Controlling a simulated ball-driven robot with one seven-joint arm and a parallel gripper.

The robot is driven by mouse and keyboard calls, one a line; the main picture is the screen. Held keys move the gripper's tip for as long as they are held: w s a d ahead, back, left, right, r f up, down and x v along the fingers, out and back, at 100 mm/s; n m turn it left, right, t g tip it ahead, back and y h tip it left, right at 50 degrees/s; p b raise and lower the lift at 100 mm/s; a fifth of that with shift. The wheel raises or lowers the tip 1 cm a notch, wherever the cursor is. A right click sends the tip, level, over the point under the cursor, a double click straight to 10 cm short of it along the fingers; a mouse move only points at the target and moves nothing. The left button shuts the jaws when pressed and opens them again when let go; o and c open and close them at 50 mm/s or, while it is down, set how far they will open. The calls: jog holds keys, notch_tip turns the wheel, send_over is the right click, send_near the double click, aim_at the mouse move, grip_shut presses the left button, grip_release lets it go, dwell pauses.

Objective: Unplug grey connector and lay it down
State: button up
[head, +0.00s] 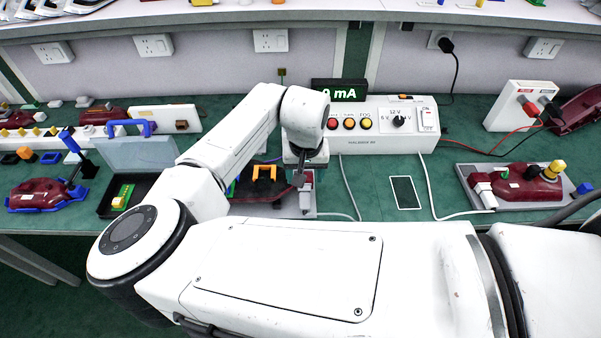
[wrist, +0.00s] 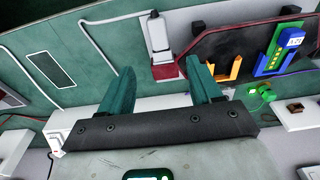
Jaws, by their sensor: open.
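The grey connector (wrist: 158,34) stands at the end of a dark red tail lamp (wrist: 225,48) in the wrist view, touching its red corner. In the head view the connector (head: 305,199) shows at the bench's front side, just below my gripper. My gripper (head: 305,178) is mostly hidden there by my wrist. In the wrist view its two teal fingers (wrist: 161,65) are apart, with nothing between them. The connector lies beyond the fingertips, roughly between them in the picture. The lamp carries an orange clip (wrist: 222,70) and a blue, green and yellow block (wrist: 280,50).
A white control box (head: 385,125) with coloured buttons stands behind, below a display (head: 339,91) reading 0 mA. White cables run across the green bench near a white-outlined rectangle (head: 405,192). An open case (head: 140,165) lies left; another lamp fixture (head: 520,186) stands right.

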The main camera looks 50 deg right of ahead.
aim_at(304, 197)
jog(key=f, duration=0.7)
jog(key=d+f, duration=0.1)
jog(key=f, duration=0.2)
jog(key=shift+w+f+p, duration=0.35)
jog(key=shift+p, duration=0.05)
grip_shut()
dwell(0.5)
